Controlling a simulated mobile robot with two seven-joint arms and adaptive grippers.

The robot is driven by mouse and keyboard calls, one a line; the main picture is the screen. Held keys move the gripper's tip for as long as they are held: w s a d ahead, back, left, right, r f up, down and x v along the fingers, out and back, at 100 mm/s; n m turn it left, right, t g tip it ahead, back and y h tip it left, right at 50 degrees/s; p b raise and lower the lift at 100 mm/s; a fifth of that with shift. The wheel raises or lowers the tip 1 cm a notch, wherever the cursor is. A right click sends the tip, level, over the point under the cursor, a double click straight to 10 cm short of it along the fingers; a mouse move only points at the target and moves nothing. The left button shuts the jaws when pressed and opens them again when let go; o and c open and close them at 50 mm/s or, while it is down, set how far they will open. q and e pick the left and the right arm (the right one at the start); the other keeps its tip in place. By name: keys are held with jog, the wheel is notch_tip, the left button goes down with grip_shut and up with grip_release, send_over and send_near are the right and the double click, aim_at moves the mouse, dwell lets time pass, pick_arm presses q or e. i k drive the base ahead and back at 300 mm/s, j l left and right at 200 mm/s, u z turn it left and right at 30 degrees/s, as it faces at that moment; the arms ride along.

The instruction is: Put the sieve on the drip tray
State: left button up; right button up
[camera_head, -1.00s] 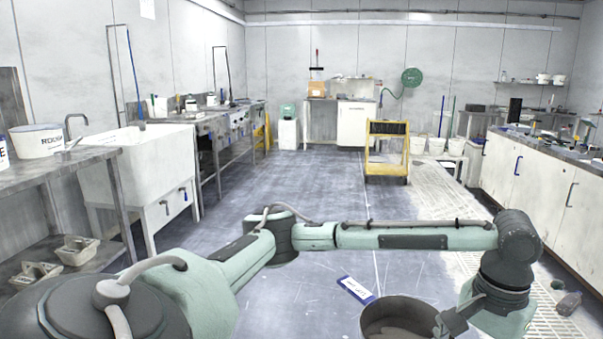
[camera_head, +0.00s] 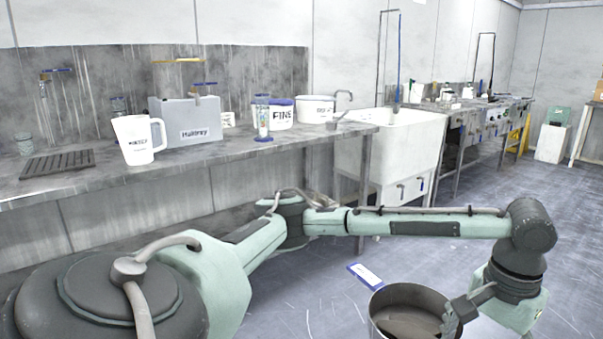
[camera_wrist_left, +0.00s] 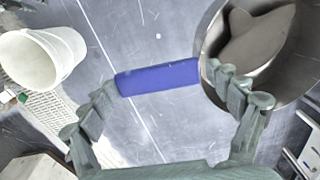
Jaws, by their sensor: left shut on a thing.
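The sieve (camera_head: 408,300), a round grey metal pan with a darker inside, is at the lower right of the head view, above the floor. It also fills the upper right of the left wrist view (camera_wrist_left: 250,50). My left gripper (camera_head: 458,318) is at its right side, shut on it. My right gripper is out of view.
The grey bench (camera_head: 225,152) holds a white jug (camera_head: 138,140) right of the tray, a grey box (camera_head: 186,121) and several tubs. A white sink (camera_head: 400,145) stands beyond. The wrist view shows a white bucket (camera_wrist_left: 40,58).

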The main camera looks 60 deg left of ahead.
aim_at(60, 161)
jog(key=u, duration=1.55)
jog(key=i+j+u, duration=0.15)
jog(key=u, duration=0.2)
jog(key=i+j+u, duration=0.1)
jog(key=u, duration=0.25)
jog(key=i+u, duration=0.35)
